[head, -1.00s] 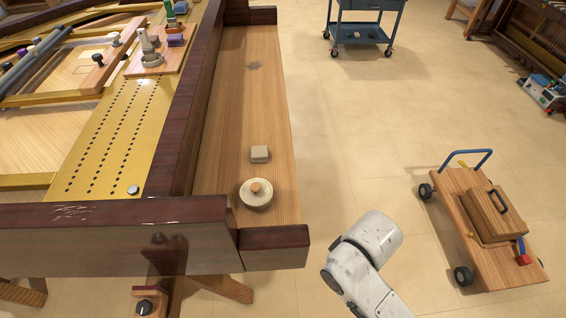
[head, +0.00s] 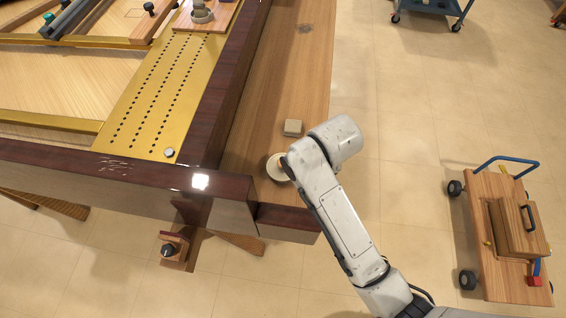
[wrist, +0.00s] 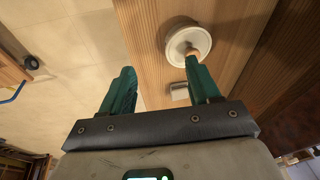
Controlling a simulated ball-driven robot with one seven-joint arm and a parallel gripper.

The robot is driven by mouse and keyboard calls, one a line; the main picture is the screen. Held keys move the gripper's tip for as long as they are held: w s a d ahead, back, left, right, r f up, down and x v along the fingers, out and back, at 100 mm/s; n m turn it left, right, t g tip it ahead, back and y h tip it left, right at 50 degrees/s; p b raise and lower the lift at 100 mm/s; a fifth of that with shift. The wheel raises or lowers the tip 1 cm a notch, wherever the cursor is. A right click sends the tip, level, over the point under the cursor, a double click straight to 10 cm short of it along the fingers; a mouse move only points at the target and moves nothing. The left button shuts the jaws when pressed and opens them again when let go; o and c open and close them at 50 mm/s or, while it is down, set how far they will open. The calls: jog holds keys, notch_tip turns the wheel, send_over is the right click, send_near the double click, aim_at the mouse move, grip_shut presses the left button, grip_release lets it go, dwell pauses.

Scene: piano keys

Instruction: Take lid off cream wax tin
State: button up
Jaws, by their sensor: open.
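The cream wax tin (head: 276,168) is round and pale and stands on the wooden ledge near its front end, partly hidden by my arm in the head view. In the wrist view the tin's lid (wrist: 178,45) shows with a wooden knob (wrist: 192,54) at its middle, and the lid appears seated on the tin. My gripper (wrist: 162,78) is open and empty, with two green fingers. In the wrist view the tin lies beyond the right finger, apart from the gap between the fingers. The gripper itself is hidden in the head view.
A small beige block (head: 293,128) sits on the ledge behind the tin and also shows in the wrist view (wrist: 180,93). A dark wooden rail (head: 235,75) borders the ledge on the left. Floor and a wooden cart (head: 505,225) lie to the right.

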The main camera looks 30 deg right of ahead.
jog(key=w+a+r+m+g+h, duration=0.15)
jog(key=w+a+m, duration=0.25)
jog(key=w+m, duration=0.5)
jog(key=n+g, duration=0.1)
send_over(283, 163)
jog(key=f, duration=0.5)
jog(key=shift+w+a+f, duration=0.25)
jog(key=shift+a, duration=0.15)
jog(key=shift+s+d+f+p, duration=0.1)
jog(key=shift+d+f+p, duration=0.1)
jog(key=shift+f, duration=1.1)
jog(key=shift+s+d+f+p, duration=0.1)
jog(key=shift+f+p, duration=0.1)
jog(key=shift+f, duration=1.1)
jog(key=shift+c, duration=0.3)
jog(key=c, duration=1)
jog(key=shift+r, duration=0.1)
